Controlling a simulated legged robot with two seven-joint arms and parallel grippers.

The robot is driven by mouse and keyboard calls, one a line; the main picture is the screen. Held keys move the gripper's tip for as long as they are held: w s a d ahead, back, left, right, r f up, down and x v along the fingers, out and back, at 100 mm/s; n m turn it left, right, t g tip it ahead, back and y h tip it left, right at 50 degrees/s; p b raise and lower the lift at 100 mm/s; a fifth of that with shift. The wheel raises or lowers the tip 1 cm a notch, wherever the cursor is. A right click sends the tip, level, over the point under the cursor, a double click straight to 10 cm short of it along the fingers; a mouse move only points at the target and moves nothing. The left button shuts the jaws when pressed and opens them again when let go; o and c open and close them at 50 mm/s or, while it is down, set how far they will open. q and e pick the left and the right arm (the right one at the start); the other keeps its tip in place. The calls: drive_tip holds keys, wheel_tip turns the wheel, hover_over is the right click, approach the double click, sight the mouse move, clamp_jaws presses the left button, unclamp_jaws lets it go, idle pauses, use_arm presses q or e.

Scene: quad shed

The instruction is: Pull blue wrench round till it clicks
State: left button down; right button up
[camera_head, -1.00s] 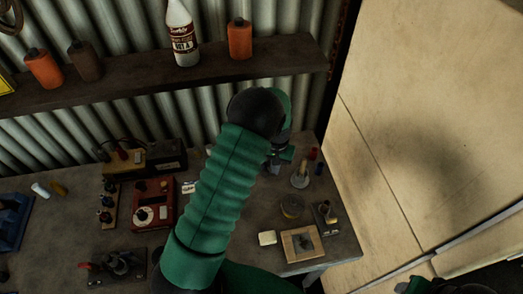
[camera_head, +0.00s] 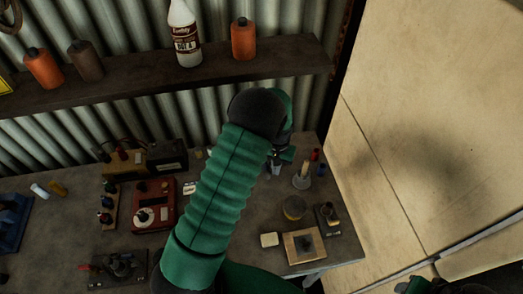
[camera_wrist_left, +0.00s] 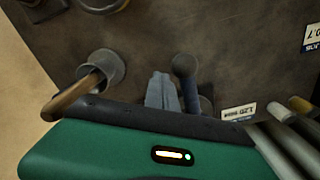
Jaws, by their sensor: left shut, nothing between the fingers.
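My left gripper (camera_head: 277,161) is beyond my green left forearm, low over the right part of the bench; the forearm hides much of it in the head view. In the left wrist view its two grey-blue fingers (camera_wrist_left: 162,92) are shut with nothing between them. Just right of them stands a blue handle with a dark round knob (camera_wrist_left: 185,66), which looks like the blue wrench. Its lower end is partly hidden by the gripper body, and I cannot tell whether the fingers touch it. The wrench cannot be made out in the head view.
In the wrist view a grey cup (camera_wrist_left: 103,66) holding a brown curved handle is left of the fingers, and a white label (camera_wrist_left: 239,113) lies right. On the bench are a red box (camera_head: 152,205), a wooden square (camera_head: 304,246) and a round tin (camera_head: 294,208). A bottle shelf (camera_head: 130,87) runs behind.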

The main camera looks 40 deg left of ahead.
use_arm(q)
drive_tip(key=shift+s+a, duration=0.15)
drive_tip(key=shift+s, duration=0.05)
drive_tip(key=shift+s+d+r, duration=0.15)
drive_tip(key=shift+s+d, duration=0.1)
drive_tip(key=shift+d, duration=0.1)
drive_tip(key=shift+a, duration=0.1)
drive_tip(key=shift+s+a, duration=0.25)
drive_tip(key=shift+a, duration=0.1)
drive_tip(key=shift+s, duration=0.2)
